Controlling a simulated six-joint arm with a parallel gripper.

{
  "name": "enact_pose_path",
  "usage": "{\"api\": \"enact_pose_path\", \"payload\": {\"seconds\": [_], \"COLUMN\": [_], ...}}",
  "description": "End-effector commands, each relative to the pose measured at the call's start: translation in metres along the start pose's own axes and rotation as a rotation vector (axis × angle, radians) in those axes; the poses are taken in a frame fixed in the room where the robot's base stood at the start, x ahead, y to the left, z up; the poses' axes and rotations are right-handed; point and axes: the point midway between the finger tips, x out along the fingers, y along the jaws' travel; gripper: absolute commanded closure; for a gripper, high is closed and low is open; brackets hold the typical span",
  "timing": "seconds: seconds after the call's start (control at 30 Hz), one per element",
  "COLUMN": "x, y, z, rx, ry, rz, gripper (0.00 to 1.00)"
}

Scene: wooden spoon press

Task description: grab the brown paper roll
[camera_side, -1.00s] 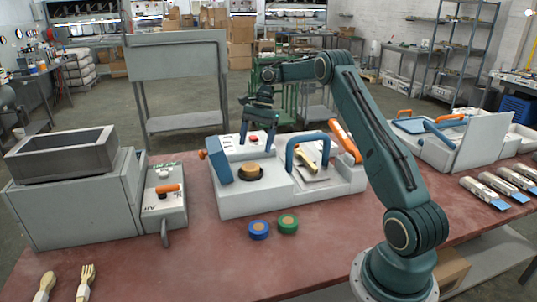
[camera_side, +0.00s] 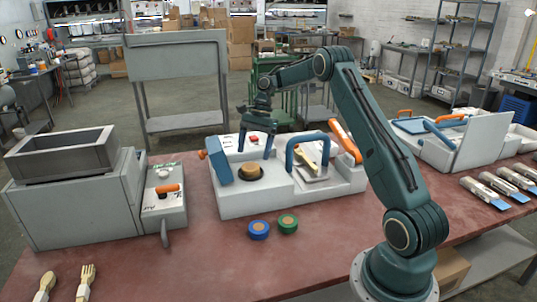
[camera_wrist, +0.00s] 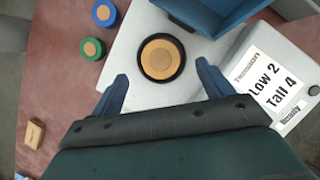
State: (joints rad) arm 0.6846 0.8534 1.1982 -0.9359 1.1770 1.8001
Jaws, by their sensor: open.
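The brown paper roll (camera_side: 249,170) is a short tan cylinder seated in a round dark recess on top of the white machine (camera_side: 250,205). In the wrist view the roll (camera_wrist: 161,58) is a tan disc ringed in black, just ahead of my fingertips and roughly centred between them. My gripper (camera_side: 255,153) is open and empty above the roll, pointing down. Both blue fingers show in the wrist view (camera_wrist: 162,72), apart from the roll. Whether the fingertips are level with the roll's top is hard to tell.
A blue roll (camera_side: 258,230) and a green roll (camera_side: 288,223) lie on the red table (camera_side: 200,270) in front of the machine. A blue upright block (camera_side: 221,168) and a blue arched handle (camera_side: 300,145) flank the recess. The table's front middle is clear.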

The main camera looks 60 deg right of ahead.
Motion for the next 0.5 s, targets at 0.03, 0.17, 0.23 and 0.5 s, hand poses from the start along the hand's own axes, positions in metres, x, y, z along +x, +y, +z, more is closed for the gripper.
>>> {"api": "enact_pose_path", "payload": {"seconds": [0.03, 0.17, 0.23, 0.5], "x": [0.001, 0.005, 0.01, 0.035], "y": [0.0, 0.0, 0.0, 0.0], "z": [0.0, 0.001, 0.001, 0.001], "rx": [0.0, -0.001, 0.001, 0.0], "ry": [0.0, -0.003, -0.003, -0.003], "rz": [0.0, 0.001, 0.0, 0.002], "gripper": [0.21, 0.21, 0.21, 0.21]}}
